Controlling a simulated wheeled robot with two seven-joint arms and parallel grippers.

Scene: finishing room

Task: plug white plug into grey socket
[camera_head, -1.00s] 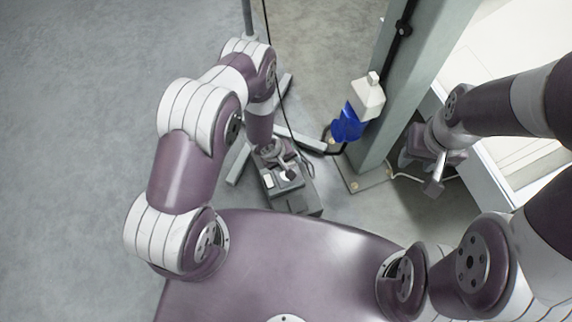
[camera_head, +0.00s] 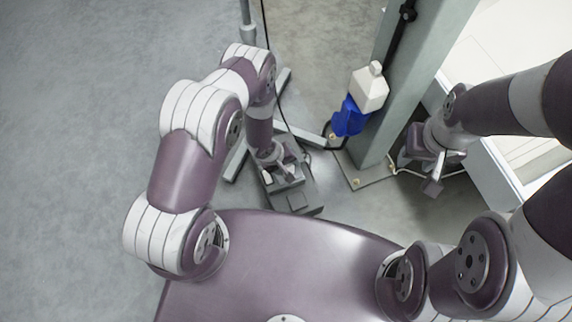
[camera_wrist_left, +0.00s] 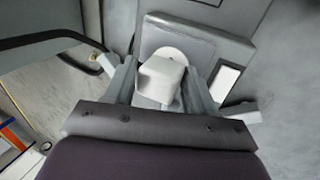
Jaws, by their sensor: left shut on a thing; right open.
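My left gripper (camera_head: 284,168) is low over a grey box on the floor, between the stand's legs. In the left wrist view my left gripper (camera_wrist_left: 155,85) is shut on the white plug (camera_wrist_left: 160,77), a rounded white block between its fingers. A pale round disc shows just behind the plug, against the grey socket box (camera_wrist_left: 232,47), which also shows in the head view (camera_head: 300,198). The contact face is hidden, so I cannot tell whether the plug is seated. My right gripper (camera_head: 436,172) is open and empty, right of the post.
A green-grey post (camera_head: 410,80) stands on a bolted base plate right of the box. A white and blue connector (camera_head: 368,92) is on its left side. A thin black cable (camera_head: 282,105) runs down near my left arm. A pale cabinet (camera_head: 490,60) is at right. Open floor lies left.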

